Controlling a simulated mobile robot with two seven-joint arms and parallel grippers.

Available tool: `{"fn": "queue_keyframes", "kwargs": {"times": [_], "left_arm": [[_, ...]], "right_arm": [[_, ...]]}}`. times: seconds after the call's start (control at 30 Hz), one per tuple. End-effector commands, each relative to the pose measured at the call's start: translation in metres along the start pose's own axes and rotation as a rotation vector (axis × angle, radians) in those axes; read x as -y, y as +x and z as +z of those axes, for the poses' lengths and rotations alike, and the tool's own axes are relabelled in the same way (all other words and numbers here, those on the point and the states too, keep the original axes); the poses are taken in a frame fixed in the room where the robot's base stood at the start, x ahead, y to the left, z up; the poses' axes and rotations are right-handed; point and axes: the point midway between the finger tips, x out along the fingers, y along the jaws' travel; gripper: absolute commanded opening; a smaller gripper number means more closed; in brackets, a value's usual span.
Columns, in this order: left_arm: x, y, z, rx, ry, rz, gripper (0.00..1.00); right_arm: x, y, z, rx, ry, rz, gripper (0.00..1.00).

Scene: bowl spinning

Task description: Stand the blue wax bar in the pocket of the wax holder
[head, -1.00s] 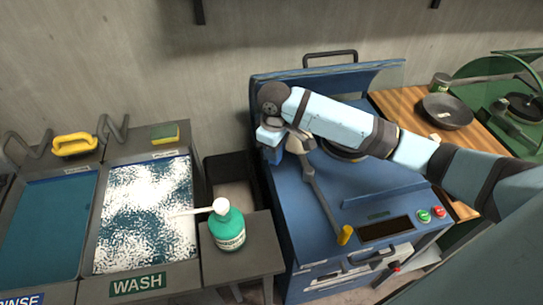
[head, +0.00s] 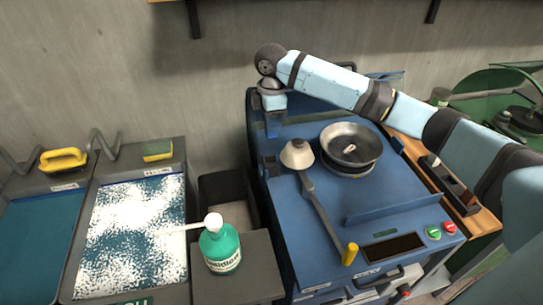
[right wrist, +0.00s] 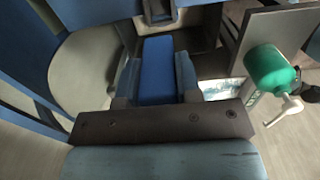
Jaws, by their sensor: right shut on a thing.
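My right gripper (head: 272,103) hangs above the back left corner of the blue machine, pointing down. In the right wrist view its fingers (right wrist: 157,85) are shut on the blue wax bar (right wrist: 157,65), one on each side. The bar also shows below the gripper in the head view (head: 272,130). The wax holder (head: 270,165), a small dark block, sits at the machine's left edge, below the bar. In the right wrist view the holder (right wrist: 160,14) shows past the bar's far end. I cannot tell whether bar and holder touch. My left gripper is not in view.
A metal bowl (head: 350,148) sits on the machine's round plate. A tool with a pale cone head (head: 297,154) and yellow tip lies to its left. A green bottle (head: 220,248) stands on the side table, left of the machine. Wash and rinse basins are farther left.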

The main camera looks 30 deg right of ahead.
Motion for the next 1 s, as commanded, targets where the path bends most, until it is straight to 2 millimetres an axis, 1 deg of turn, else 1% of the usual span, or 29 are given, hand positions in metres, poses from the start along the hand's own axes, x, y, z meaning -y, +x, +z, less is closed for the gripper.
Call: {"fn": "queue_keyframes", "kwargs": {"times": [0.03,0.1,0.2,0.47,0.6,0.7,0.8,1.0], "left_arm": [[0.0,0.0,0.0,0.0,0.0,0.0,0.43],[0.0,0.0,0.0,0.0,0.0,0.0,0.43],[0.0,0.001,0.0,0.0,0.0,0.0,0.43],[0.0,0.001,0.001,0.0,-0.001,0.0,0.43],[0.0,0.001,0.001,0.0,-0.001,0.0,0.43],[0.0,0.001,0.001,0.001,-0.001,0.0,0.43],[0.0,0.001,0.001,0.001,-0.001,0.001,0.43],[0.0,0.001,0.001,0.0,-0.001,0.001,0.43]], "right_arm": [[0.001,0.015,0.001,0.002,0.001,-0.004,0.06],[0.001,0.032,0.0,0.002,0.001,-0.002,0.06],[0.0,0.05,0.0,0.001,0.002,-0.002,0.06],[0.0,0.074,0.0,0.0,0.001,0.0,0.06],[0.001,0.1,0.0,0.001,0.001,-0.001,0.06],[0.0,0.114,0.0,0.001,0.001,-0.001,0.06],[0.0,0.121,0.0,0.0,0.001,0.001,0.06],[0.0,0.121,0.0,0.0,0.001,0.002,0.06]]}}
